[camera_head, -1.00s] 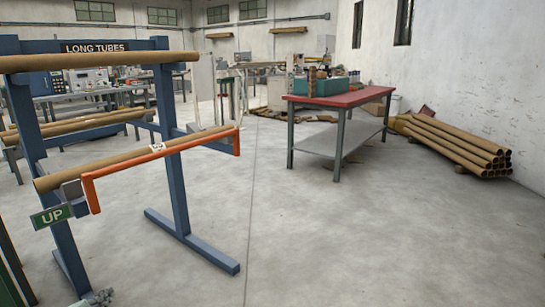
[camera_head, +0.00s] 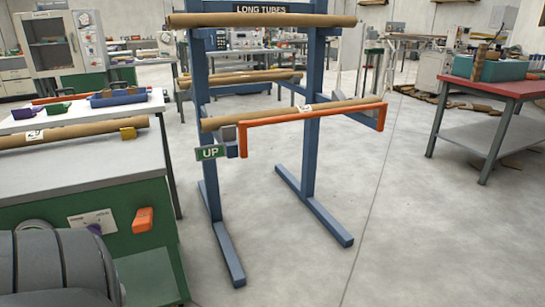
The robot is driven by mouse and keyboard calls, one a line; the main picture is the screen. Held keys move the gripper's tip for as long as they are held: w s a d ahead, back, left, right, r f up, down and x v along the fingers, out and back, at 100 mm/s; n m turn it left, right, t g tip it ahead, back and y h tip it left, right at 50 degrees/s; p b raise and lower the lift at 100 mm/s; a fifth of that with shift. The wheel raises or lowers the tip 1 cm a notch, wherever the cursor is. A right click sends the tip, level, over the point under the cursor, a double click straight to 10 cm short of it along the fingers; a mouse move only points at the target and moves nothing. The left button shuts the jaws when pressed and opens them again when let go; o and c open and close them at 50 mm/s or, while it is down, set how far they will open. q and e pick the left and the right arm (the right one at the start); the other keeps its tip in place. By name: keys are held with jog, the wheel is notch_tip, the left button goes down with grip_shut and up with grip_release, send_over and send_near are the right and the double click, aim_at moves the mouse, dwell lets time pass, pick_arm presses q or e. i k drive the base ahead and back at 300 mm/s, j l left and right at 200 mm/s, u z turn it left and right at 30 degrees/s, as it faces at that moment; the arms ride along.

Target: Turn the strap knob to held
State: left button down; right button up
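A white label plate (camera_head: 92,221) is on the front of the green-sided bench at the left; its print is too small to read. A small purple knob-like part (camera_head: 94,229) shows at its lower edge, low and partly hidden. I cannot tell its setting, or for certain that it is the strap knob. An orange handle-like part (camera_head: 143,220) is on the same green panel, to the right of the plate. A large grey arm link of mine fills the lower left corner, close to the plate. Neither gripper is in view.
The green bench's grey top (camera_head: 85,165) holds a long brown tube (camera_head: 70,133). A blue rack (camera_head: 308,150) marked LONG TUBES, with an orange bar (camera_head: 310,125) and green UP sign (camera_head: 210,152), stands in the middle. A red-topped table (camera_head: 500,88) is at right. Floor right of the rack is clear.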

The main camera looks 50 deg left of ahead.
aim_at(94, 227)
jog(key=u, duration=3)
